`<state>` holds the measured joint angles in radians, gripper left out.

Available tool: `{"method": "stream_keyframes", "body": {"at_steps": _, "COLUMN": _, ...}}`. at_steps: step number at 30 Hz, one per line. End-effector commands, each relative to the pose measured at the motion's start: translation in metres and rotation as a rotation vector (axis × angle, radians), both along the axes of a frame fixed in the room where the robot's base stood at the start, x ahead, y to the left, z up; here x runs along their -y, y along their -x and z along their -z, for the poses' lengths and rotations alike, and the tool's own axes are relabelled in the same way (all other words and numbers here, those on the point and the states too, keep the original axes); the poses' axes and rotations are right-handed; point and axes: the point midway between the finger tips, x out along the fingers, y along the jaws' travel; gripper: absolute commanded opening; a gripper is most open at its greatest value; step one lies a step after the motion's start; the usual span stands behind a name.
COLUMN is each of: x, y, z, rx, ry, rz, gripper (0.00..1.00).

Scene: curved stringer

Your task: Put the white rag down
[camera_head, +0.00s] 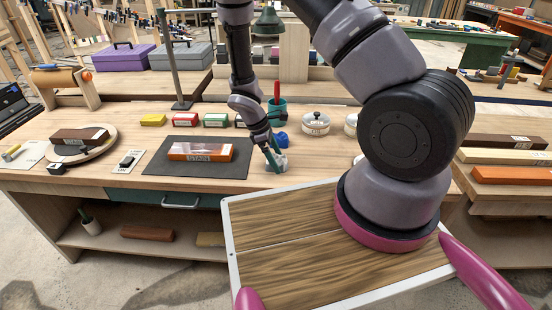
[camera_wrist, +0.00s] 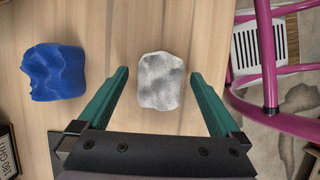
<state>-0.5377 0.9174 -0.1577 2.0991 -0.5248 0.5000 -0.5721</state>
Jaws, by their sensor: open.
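The white rag (camera_wrist: 160,81) is a crumpled, pale grey-white lump lying on the wooden workbench top. In the wrist view it sits between and slightly beyond the green fingers of my gripper (camera_wrist: 157,92), with clear gaps on both sides. My gripper is open and holds nothing. In the head view my gripper (camera_head: 274,163) is low over the bench near its front edge, and the white rag (camera_head: 279,164) shows partly behind the fingers.
A blue rag (camera_wrist: 53,71) lies left of the white one; it also shows in the head view (camera_head: 281,140). A dark mat (camera_head: 196,170) with an orange-edged block (camera_head: 200,152) lies to the left. Lidded pots (camera_head: 315,123) stand right. Pink tubing (camera_wrist: 268,60) is near the bench edge.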

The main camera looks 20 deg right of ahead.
Motion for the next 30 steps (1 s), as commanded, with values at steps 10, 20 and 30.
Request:
{"method": "stream_keyframes", "body": {"at_steps": 10, "x": -0.021, "y": -0.008, "z": -0.053, "rx": 0.005, "ry": -0.004, "rz": 0.001, "gripper": 1.00}}
{"method": "stream_keyframes", "body": {"at_steps": 20, "x": -0.041, "y": -0.014, "z": -0.105, "rx": 0.003, "ry": -0.001, "rz": 0.000, "gripper": 1.00}}
{"method": "stream_keyframes", "body": {"at_steps": 30, "x": -0.043, "y": -0.016, "z": -0.122, "rx": 0.016, "ry": -0.011, "rz": 0.026, "gripper": 1.00}}
